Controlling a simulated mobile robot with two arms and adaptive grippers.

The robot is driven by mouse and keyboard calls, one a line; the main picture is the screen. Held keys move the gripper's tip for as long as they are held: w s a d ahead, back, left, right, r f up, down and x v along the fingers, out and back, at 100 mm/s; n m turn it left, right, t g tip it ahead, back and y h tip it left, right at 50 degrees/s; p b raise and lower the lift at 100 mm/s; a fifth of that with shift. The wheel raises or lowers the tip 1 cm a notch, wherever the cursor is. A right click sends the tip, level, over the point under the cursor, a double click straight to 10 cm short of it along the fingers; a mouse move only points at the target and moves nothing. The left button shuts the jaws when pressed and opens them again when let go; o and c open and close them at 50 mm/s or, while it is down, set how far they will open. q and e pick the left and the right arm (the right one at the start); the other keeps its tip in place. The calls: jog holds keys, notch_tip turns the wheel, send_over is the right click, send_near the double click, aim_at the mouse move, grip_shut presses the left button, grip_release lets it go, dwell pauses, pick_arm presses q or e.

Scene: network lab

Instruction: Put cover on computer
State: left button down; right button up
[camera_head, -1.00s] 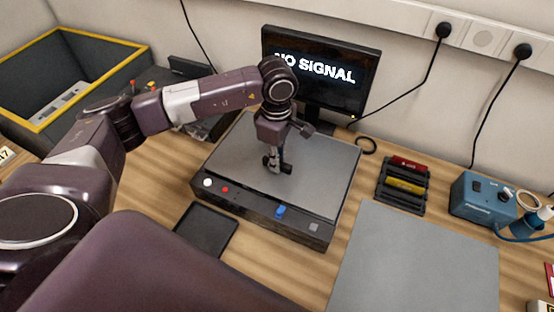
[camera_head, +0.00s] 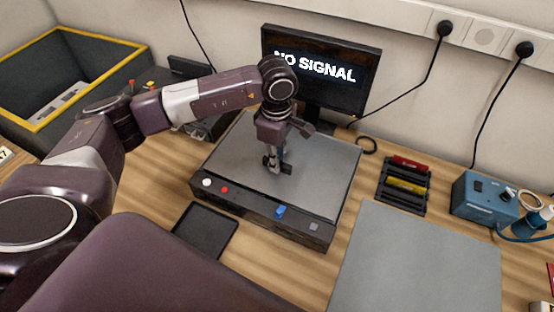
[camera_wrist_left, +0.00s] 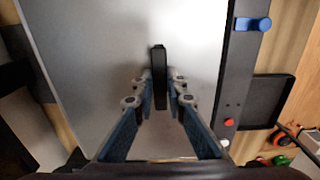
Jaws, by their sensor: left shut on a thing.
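The computer (camera_head: 262,207) is a flat dark case on the wooden table, with white, red and blue controls along its front edge. The flat grey cover (camera_head: 320,165) lies over its top and shows no clear gap to the case; I cannot tell whether it is fully seated. The cover also fills much of the left wrist view (camera_wrist_left: 95,60). My left gripper (camera_head: 277,165) points down at the middle of the cover. It is shut on the cover's black upright handle (camera_wrist_left: 160,75), which stands between the fingers in the wrist view. My right gripper is not in view.
A monitor (camera_head: 320,75) reading "NO SIGNAL" stands behind the computer. A small black tray (camera_head: 205,232) lies in front. A dark rack (camera_head: 402,195), a blue soldering station (camera_head: 484,198) and a grey mat (camera_head: 420,265) are at right. A yellow-rimmed bin (camera_head: 120,42) is at far left.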

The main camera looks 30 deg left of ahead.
pick_arm(q)
jog(key=shift+f+b, duration=0.3)
dwell(0.4)
jog(key=c, duration=1.9)
grip_release()
jog(key=shift+o, duration=0.3)
jog(key=shift+o, duration=1.1)
jog(key=shift+r, duration=0.1)
jog(key=shift+r+p, duration=2.1)
jog(key=shift+r, duration=1.85)
